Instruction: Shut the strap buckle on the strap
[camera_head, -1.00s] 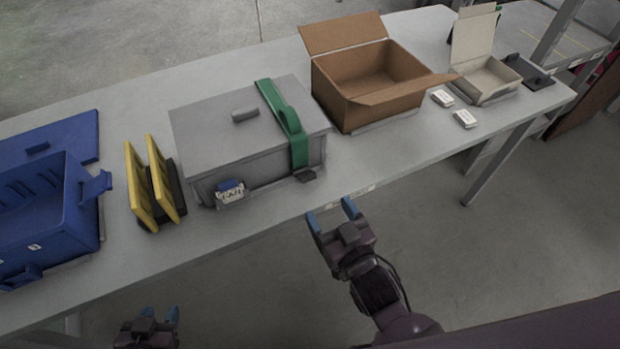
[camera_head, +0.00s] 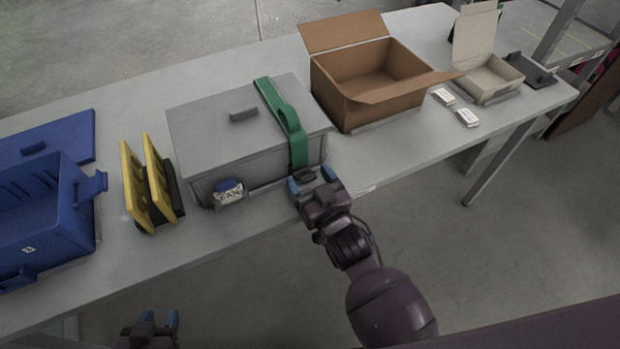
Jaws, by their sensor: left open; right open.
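A green strap (camera_head: 273,97) runs over the lid of a grey box (camera_head: 205,132) near its right end and hangs down the front side; part of it bulges up over the lid edge. The dark strap buckle (camera_head: 304,175) sits low at the front, by the strap's lower end. It is partly hidden, and I cannot tell its exact position. My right gripper (camera_head: 311,180) is open, with its blue fingertips on either side of the buckle at the box's front foot. My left gripper (camera_head: 150,325) is open and empty at the bottom left, below the table edge.
A blue crate (camera_head: 85,225) and yellow panels (camera_head: 135,190) stand left of the grey box. A blue-and-white item (camera_head: 229,191) is at its front. An open cardboard box (camera_head: 350,112), small white packs (camera_head: 467,118) and an open white box (camera_head: 515,72) are to the right.

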